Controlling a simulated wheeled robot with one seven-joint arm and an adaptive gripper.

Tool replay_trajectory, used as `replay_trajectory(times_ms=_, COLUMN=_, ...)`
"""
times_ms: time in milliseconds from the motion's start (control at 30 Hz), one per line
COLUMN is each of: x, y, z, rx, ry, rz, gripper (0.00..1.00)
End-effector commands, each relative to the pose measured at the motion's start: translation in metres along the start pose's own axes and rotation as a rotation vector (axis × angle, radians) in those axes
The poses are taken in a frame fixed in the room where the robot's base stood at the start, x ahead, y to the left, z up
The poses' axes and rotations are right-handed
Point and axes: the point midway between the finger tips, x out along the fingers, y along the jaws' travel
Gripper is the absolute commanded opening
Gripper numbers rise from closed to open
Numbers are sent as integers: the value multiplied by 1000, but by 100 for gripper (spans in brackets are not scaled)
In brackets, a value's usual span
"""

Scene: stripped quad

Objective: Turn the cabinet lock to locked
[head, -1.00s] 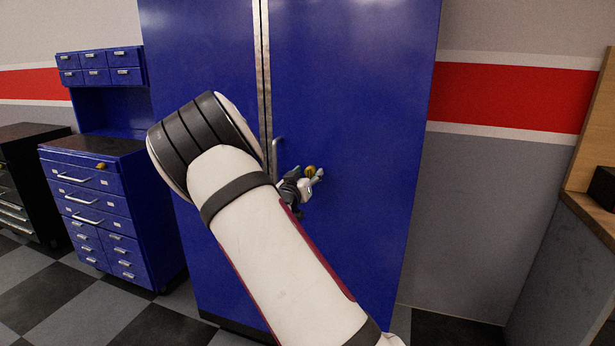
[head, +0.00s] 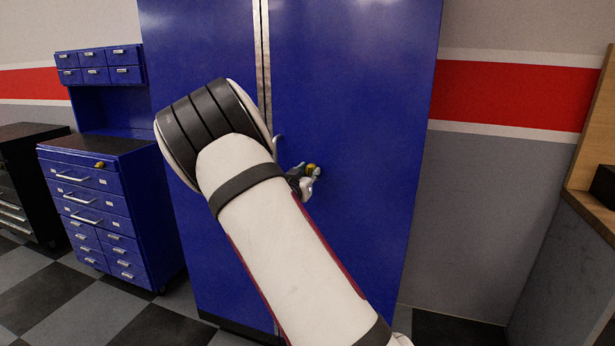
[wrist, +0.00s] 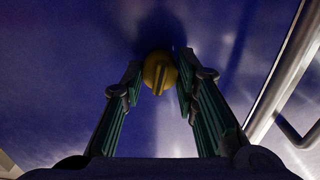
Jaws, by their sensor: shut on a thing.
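The tall blue cabinet (head: 355,120) stands in front of me with its two doors closed. Its brass-yellow lock knob (head: 312,169) is on the right door, beside the door handle (head: 278,146). In the wrist view the round lock (wrist: 159,72) shows a raised grip bar that runs nearly upright, tilted slightly. My gripper (head: 314,176) is at the lock. In the wrist view my gripper (wrist: 157,80) has its green-padded fingertips on either side of the lock, shut on it. My arm hides part of the doors and much of the gripper in the head view.
The door handle (wrist: 290,75) runs close to the gripper at the right of the wrist view. A blue drawer unit (head: 100,200) stands left of the cabinet. A wooden-edged bench (head: 590,225) is at the far right. The floor between is clear.

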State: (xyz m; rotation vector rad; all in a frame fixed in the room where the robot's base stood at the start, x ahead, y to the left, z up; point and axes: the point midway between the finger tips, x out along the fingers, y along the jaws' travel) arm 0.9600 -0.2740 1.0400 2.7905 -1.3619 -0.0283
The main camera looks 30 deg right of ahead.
Motion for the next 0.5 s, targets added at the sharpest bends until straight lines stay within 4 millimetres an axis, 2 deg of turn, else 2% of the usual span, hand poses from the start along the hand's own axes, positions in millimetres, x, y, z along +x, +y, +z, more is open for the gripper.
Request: replay_trajectory(times_ms=500, x=1, y=-1, z=3, rx=481, ry=2, rz=1, gripper=0)
